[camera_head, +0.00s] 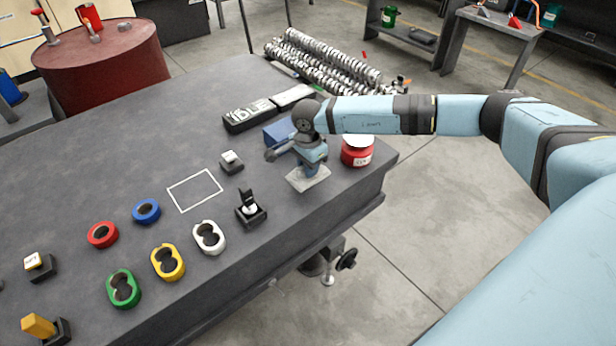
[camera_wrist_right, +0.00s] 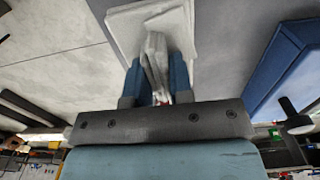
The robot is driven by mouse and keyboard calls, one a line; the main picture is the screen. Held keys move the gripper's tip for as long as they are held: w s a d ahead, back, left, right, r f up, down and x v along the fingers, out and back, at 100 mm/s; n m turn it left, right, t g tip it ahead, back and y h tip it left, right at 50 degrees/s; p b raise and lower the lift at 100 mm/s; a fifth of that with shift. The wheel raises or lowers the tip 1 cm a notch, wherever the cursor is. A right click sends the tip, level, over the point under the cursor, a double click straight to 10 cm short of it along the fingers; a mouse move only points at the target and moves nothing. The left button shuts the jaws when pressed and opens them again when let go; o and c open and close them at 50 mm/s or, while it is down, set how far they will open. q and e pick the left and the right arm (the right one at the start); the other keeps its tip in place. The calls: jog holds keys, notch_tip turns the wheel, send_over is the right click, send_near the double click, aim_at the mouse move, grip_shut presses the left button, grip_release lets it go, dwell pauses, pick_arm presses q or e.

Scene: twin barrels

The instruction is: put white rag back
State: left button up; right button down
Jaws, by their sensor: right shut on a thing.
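The white rag (camera_head: 305,181) is a pale, flat square of cloth at the right end of the dark table. My right gripper (camera_head: 312,168) is above it, pointing down, and is shut on a gathered fold of it. In the right wrist view the fold of the rag (camera_wrist_right: 154,58) is pinched between the blue fingers of my right gripper (camera_wrist_right: 156,85), and the flat part spreads out beyond them. I cannot tell whether the rag touches the tabletop. My left gripper is not in view.
A red can with a white lid (camera_head: 357,154) stands right of the rag, near the table's edge. A blue box (camera_head: 277,133) is behind it. A black holder (camera_head: 251,214) and white ring (camera_head: 208,238) are to the left. A white outlined rectangle (camera_head: 170,193) encloses bare tabletop.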

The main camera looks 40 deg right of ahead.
notch_tip(320, 180, down, 4)
jog(key=shift+f, duration=0.1)
jog(key=shift+f+b, duration=0.15)
jog(key=shift+b, duration=0.15)
jog(key=c, duration=1)
grip_release()
